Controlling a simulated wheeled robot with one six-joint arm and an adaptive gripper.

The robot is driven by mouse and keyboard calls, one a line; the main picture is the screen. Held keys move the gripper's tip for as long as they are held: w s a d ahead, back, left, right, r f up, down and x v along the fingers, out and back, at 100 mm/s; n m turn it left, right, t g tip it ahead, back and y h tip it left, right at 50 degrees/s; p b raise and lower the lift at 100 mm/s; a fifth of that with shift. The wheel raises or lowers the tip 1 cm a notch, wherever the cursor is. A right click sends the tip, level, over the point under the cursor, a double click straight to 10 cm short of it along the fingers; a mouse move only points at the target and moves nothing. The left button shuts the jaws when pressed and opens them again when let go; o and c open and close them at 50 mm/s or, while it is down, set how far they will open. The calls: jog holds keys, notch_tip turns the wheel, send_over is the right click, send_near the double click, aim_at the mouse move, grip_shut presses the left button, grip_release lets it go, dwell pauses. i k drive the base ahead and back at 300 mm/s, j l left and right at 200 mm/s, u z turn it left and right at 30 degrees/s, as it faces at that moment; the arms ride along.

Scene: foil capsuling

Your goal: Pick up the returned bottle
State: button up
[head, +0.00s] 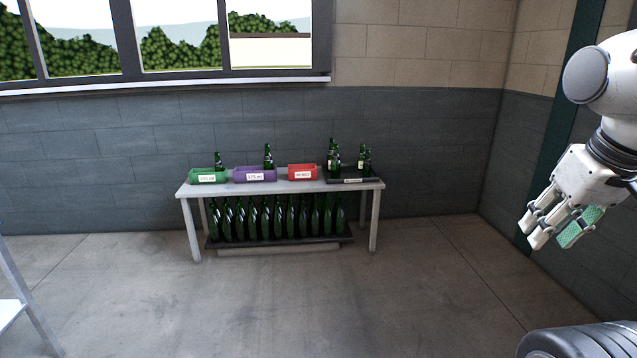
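Several dark green bottles (334,161) stand on a black tray (353,181) at the right end of the grey table. The tray's label is too small to read, so I cannot tell which bottle is the returned one. One bottle (268,156) stands at the purple bin (255,175), and another (218,161) stands at the green bin (207,176). My gripper (556,229) is at the far right, high and well apart from the table.
A red bin (302,173) with a white label sits between the purple bin and the tray. The table (280,188) has a lower shelf (280,241) with a row of several green bottles. The floor (300,305) in front is clear. A white frame (22,285) stands at the left edge.

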aim_at(336, 165)
jog(key=i, duration=1.05)
jog(key=i+u, duration=0.1)
jog(key=i, duration=0.95)
jog(key=i+l, duration=0.2)
jog(key=i, duration=0.8)
jog(key=i+l, duration=0.1)
jog(key=i, duration=0.95)
jog(key=j+u, duration=0.05)
